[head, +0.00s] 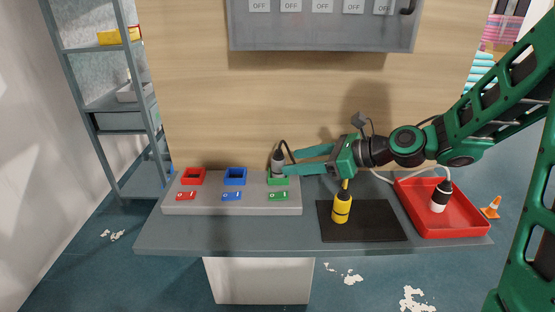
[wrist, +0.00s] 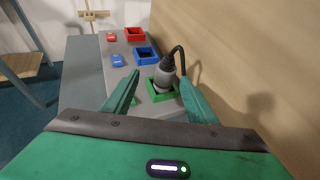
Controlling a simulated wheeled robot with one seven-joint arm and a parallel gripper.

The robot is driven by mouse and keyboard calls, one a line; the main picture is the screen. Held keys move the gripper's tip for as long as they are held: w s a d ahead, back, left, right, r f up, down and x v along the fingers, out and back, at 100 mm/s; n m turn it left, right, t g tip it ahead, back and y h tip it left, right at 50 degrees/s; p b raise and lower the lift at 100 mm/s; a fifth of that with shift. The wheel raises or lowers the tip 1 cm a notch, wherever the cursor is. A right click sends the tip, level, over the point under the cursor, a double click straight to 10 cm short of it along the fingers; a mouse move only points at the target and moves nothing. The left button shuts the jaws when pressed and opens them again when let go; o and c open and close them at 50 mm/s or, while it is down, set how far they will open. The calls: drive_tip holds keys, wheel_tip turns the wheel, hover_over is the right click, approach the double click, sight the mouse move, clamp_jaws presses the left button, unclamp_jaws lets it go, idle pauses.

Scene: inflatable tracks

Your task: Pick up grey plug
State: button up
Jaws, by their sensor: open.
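The grey plug (head: 277,162) stands upright at the green-framed socket (head: 283,181) on the right end of the grey socket box (head: 232,207), with a black cable curving from its top. It also shows in the wrist view (wrist: 165,77), where its lower end is inside the green frame (wrist: 161,95). My gripper (head: 290,162) is open and reaches in from the right, its fingertips close to the plug. In the wrist view my gripper (wrist: 159,77) has one finger on each side of the plug; I cannot tell whether either touches it.
Red (head: 193,177) and blue (head: 235,177) sockets lie left of the green one, with coloured switches in front. A yellow plug (head: 342,208) stands on a black mat (head: 378,231). A black-and-white plug (head: 440,196) is in a red tray (head: 464,222). A wooden wall (head: 200,110) rises behind.

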sight(284, 160)
drive_tip(key=x, duration=0.6)
drive_tip(key=shift+w+d+r, duration=0.15)
drive_tip(key=shift+w+r, duration=0.1)
drive_tip(key=shift+w, duration=0.05)
drive_tip(key=shift+w+d+f+x, duration=0.1)
drive_tip(key=shift+x, duration=1.25)
drive_tip(key=shift+w+d+f+x, duration=0.1)
drive_tip(key=shift+d+f+x, duration=0.05)
drive_tip(key=shift+x, duration=1.2)
drive_tip(key=c, duration=1.2)
